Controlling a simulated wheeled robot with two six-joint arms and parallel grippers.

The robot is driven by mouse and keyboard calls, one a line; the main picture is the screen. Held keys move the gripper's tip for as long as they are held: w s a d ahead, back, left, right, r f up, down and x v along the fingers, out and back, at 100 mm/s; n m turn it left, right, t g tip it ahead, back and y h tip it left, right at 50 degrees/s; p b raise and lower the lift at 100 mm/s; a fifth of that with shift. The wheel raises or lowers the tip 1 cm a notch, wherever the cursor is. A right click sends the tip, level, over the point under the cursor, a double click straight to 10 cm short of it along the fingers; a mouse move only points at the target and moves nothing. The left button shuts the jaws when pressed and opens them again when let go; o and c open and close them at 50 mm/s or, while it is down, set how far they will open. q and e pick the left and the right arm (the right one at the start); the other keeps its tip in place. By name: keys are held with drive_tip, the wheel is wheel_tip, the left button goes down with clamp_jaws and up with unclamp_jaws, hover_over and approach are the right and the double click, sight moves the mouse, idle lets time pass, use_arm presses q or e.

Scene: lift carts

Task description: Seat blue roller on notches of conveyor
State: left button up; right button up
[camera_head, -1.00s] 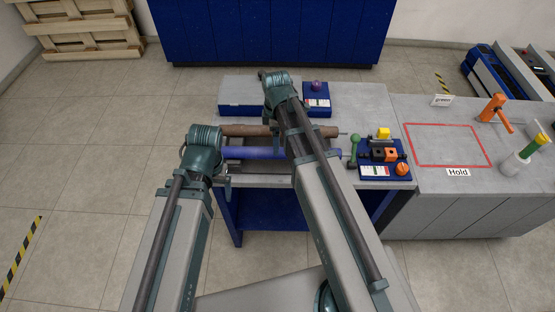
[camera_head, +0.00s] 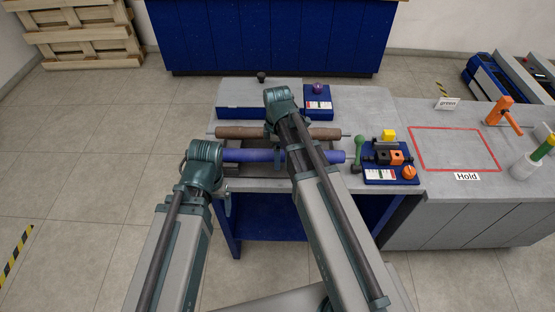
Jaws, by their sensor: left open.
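The blue roller (camera_head: 255,155) lies level, left to right, at the front of the grey conveyor bed (camera_head: 262,184). My right forearm crosses in front of it, and its left end is behind my left wrist. Whether it sits in the notches cannot be made out. A brown roller (camera_head: 240,132) lies parallel behind it. My left gripper (camera_head: 227,203) is open, just below the blue roller's left end. My right gripper is mostly hidden under its wrist (camera_head: 279,97), above the brown roller; its jaws do not show clearly.
A blue-sided box (camera_head: 235,112) and a small panel with a purple knob (camera_head: 318,88) stand behind the rollers. To the right are a green-handled tool (camera_head: 358,150), a block panel (camera_head: 385,178), a red-outlined area (camera_head: 455,150), empty, and an orange tool (camera_head: 503,112).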

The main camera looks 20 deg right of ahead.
use_arm(q)
drive_tip(key=shift+r, duration=0.1)
use_arm(e)
drive_tip(key=shift+r, duration=0.1)
clamp_jaws()
idle(0.5)
